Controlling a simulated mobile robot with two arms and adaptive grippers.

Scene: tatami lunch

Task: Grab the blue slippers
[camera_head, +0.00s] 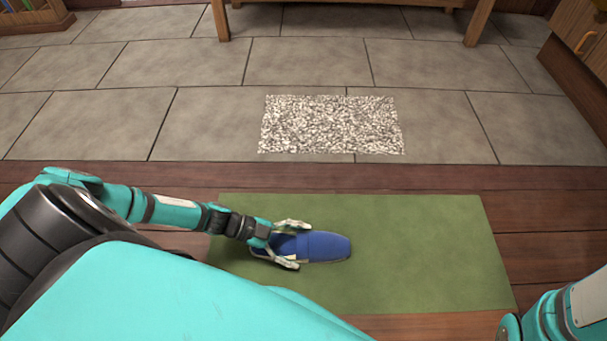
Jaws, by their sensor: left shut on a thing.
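A blue slipper (325,247) lies on or just above the green mat (420,250), left of the mat's middle. Its rounded end points right. My left gripper (293,246) reaches in from the left and is shut on the slipper's left end, with one finger on its far side and one on its near side. Only one slipper shape can be made out; whether a second lies under or beside it cannot be told. My right gripper is out of view; part of my right arm shows at the lower right corner.
A speckled white rug (331,125) lies on the grey stone tiles (430,65) beyond the wooden floor edge (150,175). Wooden furniture legs (220,20) stand at the back. A wooden cabinet (580,55) is at the upper right. The mat's right half is clear.

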